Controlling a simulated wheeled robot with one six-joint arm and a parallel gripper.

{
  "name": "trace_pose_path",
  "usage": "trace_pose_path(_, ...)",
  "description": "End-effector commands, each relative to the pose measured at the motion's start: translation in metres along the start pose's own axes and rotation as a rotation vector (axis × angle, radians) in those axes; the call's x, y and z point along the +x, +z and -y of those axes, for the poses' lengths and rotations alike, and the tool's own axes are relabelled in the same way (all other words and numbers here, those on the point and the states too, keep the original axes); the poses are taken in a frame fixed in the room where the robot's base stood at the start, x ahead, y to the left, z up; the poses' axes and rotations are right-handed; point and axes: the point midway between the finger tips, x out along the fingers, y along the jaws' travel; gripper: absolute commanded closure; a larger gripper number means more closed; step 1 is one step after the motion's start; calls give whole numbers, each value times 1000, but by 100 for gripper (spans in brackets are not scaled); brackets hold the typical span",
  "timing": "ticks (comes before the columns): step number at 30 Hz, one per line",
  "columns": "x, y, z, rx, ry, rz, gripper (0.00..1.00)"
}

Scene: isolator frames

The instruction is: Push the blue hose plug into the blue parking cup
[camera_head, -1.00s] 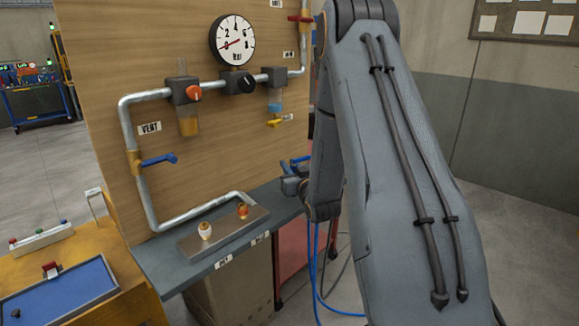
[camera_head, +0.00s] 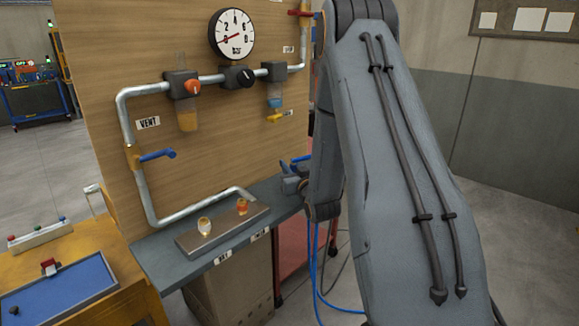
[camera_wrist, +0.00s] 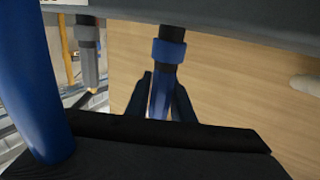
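In the wrist view, my gripper (camera_wrist: 164,96) has its two dark fingers on either side of a blue shaft, which I take as the blue hose plug (camera_wrist: 161,88). The fingers look closed on it. Beyond the fingertips, in line with the shaft, a blue collar (camera_wrist: 168,51) sits on a dark stem. I cannot tell whether this collar is part of the plug or the blue parking cup. In the head view, my gripper (camera_head: 292,185) is small and dark at the bench's right end, partly hidden by my arm, with blue parts (camera_head: 298,162) beside it.
A thick blue hose (camera_wrist: 32,85) crosses the left of the wrist view. Blue hose (camera_head: 314,265) also hangs below the bench (camera_head: 165,262). A plate (camera_head: 190,243) with two small fittings lies on the bench. The wooden panel (camera_head: 190,140) carries pipes, valves and a gauge (camera_head: 233,36).

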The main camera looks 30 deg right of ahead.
Motion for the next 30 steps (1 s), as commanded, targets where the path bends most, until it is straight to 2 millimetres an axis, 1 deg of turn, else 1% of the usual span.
trace_pose_path(1,0,0,0,0,0,1,70)
trace_pose_path(3,0,0,0,0,0,1,59)
trace_pose_path(11,0,0,0,0,0,1,59)
trace_pose_path(14,-5,1,0,0,0,1,59)
trace_pose_path(17,-17,1,0,0,0,1,59)
trace_pose_path(24,-56,1,-1,1,2,1,59)
trace_pose_path(27,-68,1,0,1,0,0,59)
trace_pose_path(30,-75,1,0,0,0,1,59)
